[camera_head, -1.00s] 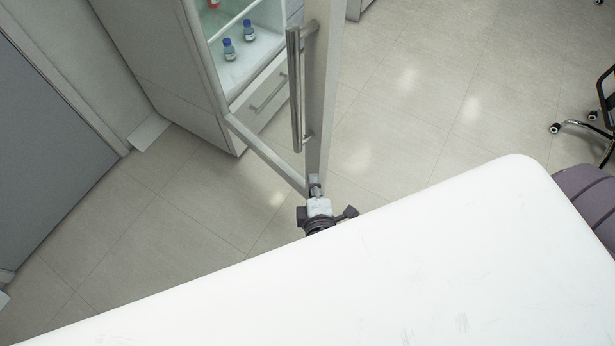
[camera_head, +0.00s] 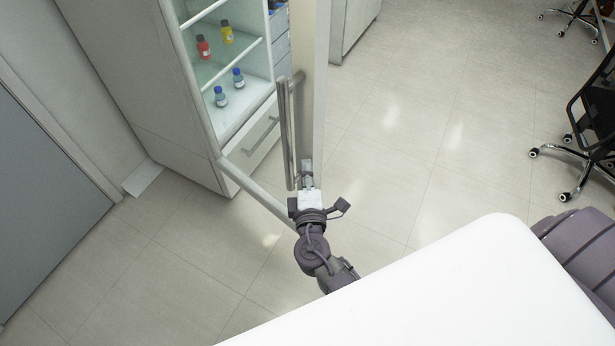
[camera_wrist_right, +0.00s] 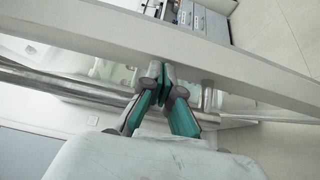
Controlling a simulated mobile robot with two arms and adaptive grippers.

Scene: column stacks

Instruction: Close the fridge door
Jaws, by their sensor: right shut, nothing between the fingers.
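The fridge (camera_head: 150,80) stands at the upper left in the head view, with lit shelves showing. Its door (camera_head: 313,90) is open and swung out from the cabinet, with a grey frame and a vertical bar handle (camera_head: 287,140). My right gripper (camera_head: 307,168) is at the free-edge post of the door, near the handle's lower end. In the right wrist view its green-padded fingers (camera_wrist_right: 165,84) are shut and empty, tips against or very close to the door frame (camera_wrist_right: 200,55). The handle bar (camera_wrist_right: 60,84) passes behind the fingers. My left gripper is out of view.
Several bottles (camera_head: 221,97) stand on the fridge shelves. A white table (camera_head: 440,290) fills the lower right, beside a purple seat (camera_head: 580,250). A black wheeled chair (camera_head: 590,125) is at the right. The tiled floor (camera_head: 400,130) beyond the door is clear.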

